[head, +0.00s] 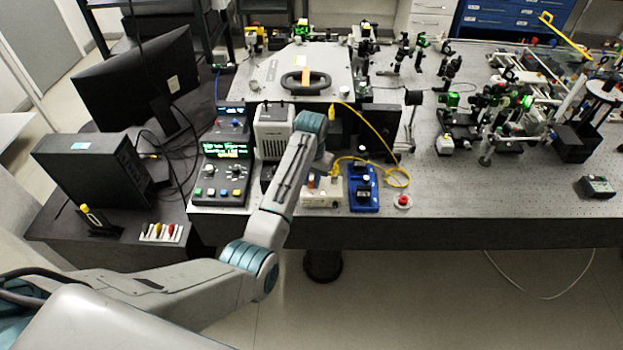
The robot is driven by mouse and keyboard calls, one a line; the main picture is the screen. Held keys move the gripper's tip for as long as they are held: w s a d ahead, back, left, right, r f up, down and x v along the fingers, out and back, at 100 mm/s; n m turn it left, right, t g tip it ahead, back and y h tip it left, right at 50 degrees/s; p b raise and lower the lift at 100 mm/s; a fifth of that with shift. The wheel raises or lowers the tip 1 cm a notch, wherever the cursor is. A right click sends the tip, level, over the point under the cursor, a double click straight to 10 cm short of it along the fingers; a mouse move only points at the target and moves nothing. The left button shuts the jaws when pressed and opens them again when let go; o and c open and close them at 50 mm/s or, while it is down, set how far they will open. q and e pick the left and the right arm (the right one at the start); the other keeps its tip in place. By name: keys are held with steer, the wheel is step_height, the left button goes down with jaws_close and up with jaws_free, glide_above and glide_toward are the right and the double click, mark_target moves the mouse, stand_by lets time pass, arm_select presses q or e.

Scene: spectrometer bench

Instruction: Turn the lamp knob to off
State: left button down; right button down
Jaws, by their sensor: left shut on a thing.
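My left arm reaches in from the lower left, and its wrist bends down over the front of the bench. My left gripper (328,172) is at the low white box (322,196) near the front edge, shut on what seems to be the lamp knob. The fingertips and the knob are too small and too covered by my wrist to make out, so the knob's setting cannot be read. My right gripper is not in view.
A blue device (363,188) stands just right of the white box, with a yellow cable (385,140) and a red button (403,200) beside it. A control unit with a lit screen (222,170) stands left.

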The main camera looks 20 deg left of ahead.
arm_select(q)
steer(key=n, duration=0.4)
steer(key=shift+n, duration=1.7)
steer(key=c, duration=1.3)
jaws_free()
steer(key=shift+w, duration=0.1)
